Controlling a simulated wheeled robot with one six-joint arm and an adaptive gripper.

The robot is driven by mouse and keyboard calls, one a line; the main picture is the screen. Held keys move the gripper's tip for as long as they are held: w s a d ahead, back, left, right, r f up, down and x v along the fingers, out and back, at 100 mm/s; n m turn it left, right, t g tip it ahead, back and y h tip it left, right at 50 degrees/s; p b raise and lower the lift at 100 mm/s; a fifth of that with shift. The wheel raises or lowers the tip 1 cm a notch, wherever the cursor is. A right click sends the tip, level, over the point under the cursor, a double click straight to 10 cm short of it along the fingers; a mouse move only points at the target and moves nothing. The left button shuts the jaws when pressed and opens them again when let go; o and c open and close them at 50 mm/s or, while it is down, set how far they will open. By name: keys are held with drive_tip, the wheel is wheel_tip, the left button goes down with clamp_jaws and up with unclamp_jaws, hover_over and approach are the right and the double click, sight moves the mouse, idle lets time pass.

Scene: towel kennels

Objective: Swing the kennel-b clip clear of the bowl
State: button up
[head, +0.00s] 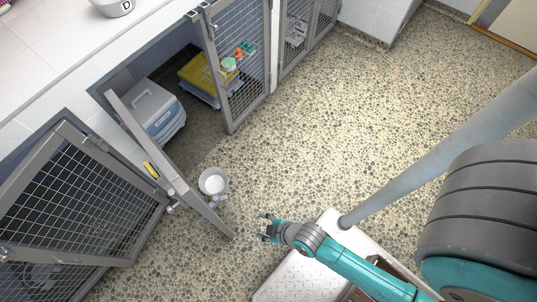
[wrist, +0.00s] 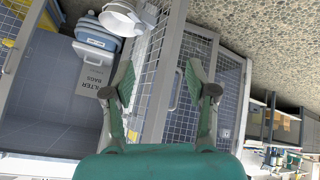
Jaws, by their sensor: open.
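A white bowl (head: 213,181) stands on the floor at the free end of an open grey kennel door (head: 185,185). A small pale piece (head: 219,200), possibly the clip, shows at the bowl's near side by the door edge; I cannot tell whether it touches the bowl. The bowl also shows at the top of the wrist view (wrist: 120,14). My gripper (head: 269,229) is open and empty, right of the door's lower end and apart from it. In the wrist view my two fingers (wrist: 157,84) stand apart in front of the mesh door (wrist: 158,82).
A blue-grey box (head: 154,112) sits inside the open kennel. Another mesh door (head: 80,190) stands at the left. Yellow and blue items (head: 200,75) lie in the kennel behind. A counter (head: 60,70) runs above. The pebbled floor (head: 350,110) is clear to the right.

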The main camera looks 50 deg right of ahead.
drive_tip(key=shift+s+a+r+m+t, duration=0.1)
drive_tip(key=shift+s+r+m+t, duration=0.1)
drive_tip(key=shift+s+r, duration=0.3)
drive_tip(key=shift+s+a+r+m+t, duration=0.1)
drive_tip(key=shift+s+r+m, duration=0.15)
drive_tip(key=shift+s, duration=0.4)
